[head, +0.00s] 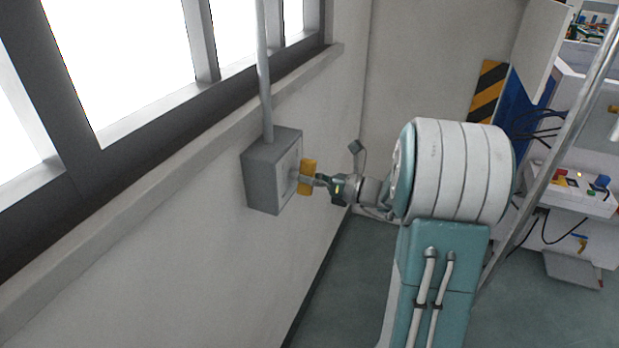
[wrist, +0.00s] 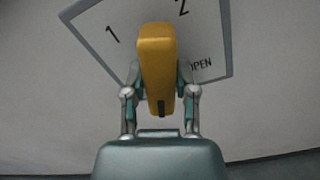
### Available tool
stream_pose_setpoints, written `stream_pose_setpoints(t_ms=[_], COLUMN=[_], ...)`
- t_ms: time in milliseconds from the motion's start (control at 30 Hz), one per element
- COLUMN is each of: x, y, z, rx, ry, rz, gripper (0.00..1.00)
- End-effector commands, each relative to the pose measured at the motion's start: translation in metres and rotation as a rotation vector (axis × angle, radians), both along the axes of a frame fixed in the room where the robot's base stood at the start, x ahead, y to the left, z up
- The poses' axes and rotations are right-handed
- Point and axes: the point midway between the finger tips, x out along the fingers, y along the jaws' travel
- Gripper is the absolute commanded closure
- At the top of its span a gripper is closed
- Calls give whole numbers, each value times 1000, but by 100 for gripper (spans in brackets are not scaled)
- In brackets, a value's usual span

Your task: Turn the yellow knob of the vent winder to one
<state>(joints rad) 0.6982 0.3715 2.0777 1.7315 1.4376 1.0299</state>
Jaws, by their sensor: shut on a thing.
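The yellow knob (wrist: 157,60) stands out from the vent winder's pale, dark-edged dial plate (wrist: 208,45). The plate looks tilted in the wrist view; a 1 shows left of the knob, a 2 at upper right and OPEN at right. The knob runs nearly upright there, with a black mark at its lower end. My gripper (wrist: 160,80) is shut on the knob, one finger on each side. In the head view the knob (head: 307,176) sits at the front of the grey winder box (head: 262,180), with my gripper (head: 316,180) at it. The knob hides part of the dial.
The box is on the wall below the window, with a grey pipe (head: 264,80) rising from it. A white equipment bench (head: 570,195) with cables stands at right. A slanted metal pole (head: 545,165) crosses before it. Floor (head: 345,290) shows clear beside the wall.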

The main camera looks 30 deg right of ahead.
Motion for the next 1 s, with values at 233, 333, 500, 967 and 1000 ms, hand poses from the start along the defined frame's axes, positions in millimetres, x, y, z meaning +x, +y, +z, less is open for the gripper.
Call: stream_pose_setpoints(t_ms=[233, 333, 500, 967, 1000], x=[2, 2, 2, 2, 3], y=[-2, -2, -2, -3, -3], z=[2, 2, 2, 1, 1], rx=[162, 215, 284, 346, 347], ry=[122, 164, 216, 264, 265], rz=[-5, -5, -5, -7, -7], gripper=[100, 100, 100, 100, 100])
